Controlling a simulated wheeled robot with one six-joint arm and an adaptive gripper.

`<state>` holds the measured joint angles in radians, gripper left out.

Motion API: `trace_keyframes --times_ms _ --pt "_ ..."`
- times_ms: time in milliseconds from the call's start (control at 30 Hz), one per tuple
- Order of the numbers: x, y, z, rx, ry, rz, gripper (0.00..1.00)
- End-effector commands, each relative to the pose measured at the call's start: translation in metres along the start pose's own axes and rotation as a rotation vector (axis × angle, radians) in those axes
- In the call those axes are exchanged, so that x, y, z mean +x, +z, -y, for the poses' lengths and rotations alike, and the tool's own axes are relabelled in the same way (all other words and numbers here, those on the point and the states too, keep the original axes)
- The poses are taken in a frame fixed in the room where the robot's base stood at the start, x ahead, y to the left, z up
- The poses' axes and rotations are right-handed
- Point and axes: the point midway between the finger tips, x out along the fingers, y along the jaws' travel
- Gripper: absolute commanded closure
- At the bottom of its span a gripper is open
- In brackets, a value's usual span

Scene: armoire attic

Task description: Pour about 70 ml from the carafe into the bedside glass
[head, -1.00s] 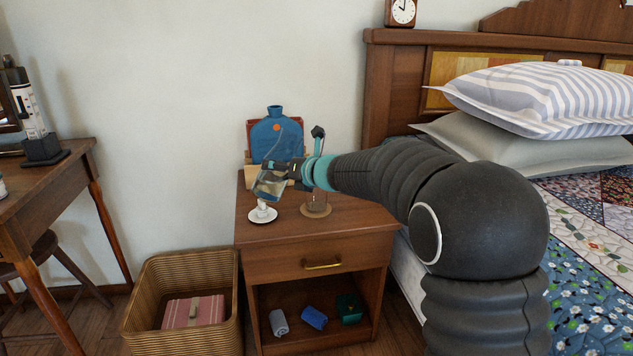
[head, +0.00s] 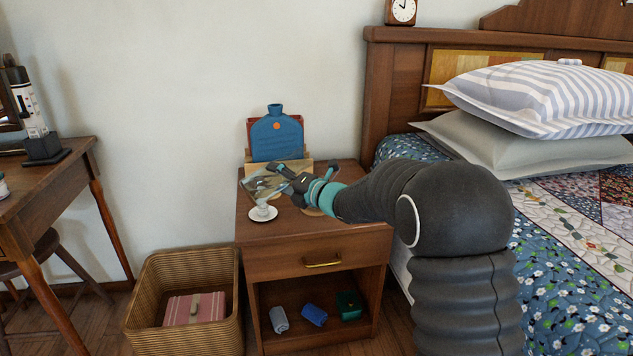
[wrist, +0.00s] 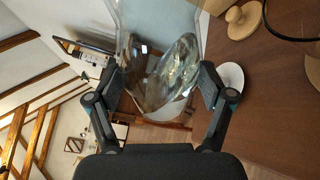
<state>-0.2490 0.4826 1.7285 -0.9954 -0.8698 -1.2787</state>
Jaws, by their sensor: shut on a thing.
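The clear glass carafe (head: 256,185) is strongly tilted above the left part of the nightstand top. My gripper (head: 284,174) is shut on it, with one finger on each side in the wrist view (wrist: 157,85). Clear liquid seems to show inside the carafe (wrist: 165,60) there, but its level is hard to read. I see no stream of liquid.
A blue hot-water bottle (head: 277,138) stands at the back of the nightstand (head: 325,238). A wicker basket (head: 184,340) is on the floor at left. The bed is at right.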

Motion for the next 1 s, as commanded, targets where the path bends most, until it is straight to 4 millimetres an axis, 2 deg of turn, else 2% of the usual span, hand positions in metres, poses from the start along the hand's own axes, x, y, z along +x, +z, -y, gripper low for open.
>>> trace_keyframes --times_ms 300,1000 --pt "0.0 -0.003 0.007 0.112 0.052 0.019 0.89" --pt "-0.002 0.002 0.011 0.211 0.092 0.032 0.89"
